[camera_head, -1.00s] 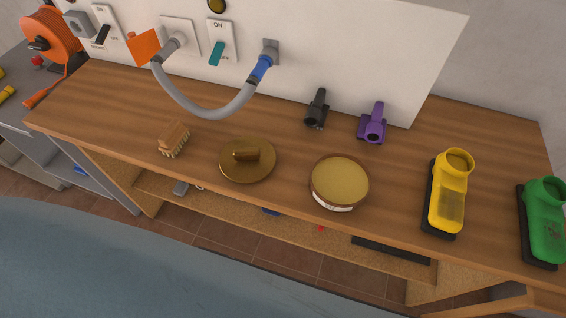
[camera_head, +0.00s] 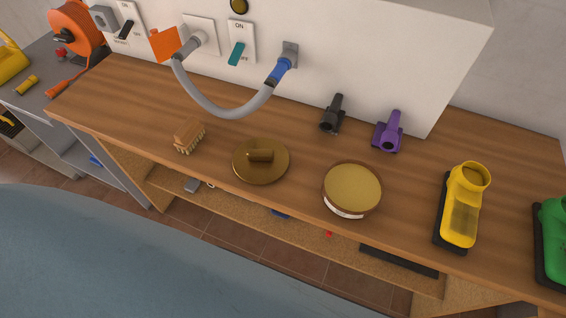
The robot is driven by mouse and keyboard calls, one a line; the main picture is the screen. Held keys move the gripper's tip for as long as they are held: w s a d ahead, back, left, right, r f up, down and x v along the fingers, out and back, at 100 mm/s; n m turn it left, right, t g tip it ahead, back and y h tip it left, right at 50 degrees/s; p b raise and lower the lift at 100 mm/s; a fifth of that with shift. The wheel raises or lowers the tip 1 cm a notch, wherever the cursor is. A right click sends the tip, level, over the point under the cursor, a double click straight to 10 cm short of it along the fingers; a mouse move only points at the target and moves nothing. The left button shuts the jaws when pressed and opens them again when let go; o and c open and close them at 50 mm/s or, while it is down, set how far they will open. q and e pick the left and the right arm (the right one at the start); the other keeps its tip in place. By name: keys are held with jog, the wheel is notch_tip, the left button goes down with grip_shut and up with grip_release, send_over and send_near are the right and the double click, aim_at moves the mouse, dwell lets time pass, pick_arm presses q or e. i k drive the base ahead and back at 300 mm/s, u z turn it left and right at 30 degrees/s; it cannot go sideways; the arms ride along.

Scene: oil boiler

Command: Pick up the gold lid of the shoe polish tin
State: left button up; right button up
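The gold lid (camera_head: 261,168) lies flat on the wooden workbench, with its raised handle on top. The round shoe polish tin (camera_head: 351,189) stands open to the right of the lid, filled with tan polish and with a pale label on its side. The lid and the tin are apart. Neither of my grippers shows in the head view.
A wooden brush (camera_head: 188,136) lies left of the lid. A grey hose (camera_head: 221,109) loops down behind it from the white panel. Black (camera_head: 333,114) and purple (camera_head: 388,132) fittings stand behind the tin. A yellow device (camera_head: 462,207) and a green one (camera_head: 554,243) stand right.

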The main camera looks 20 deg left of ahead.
aim_at(260, 161)
jog(key=z, duration=0.5)
jog(key=k, duration=1.15)
jog(key=u, duration=0.1)
jog(key=i, duration=0.7)
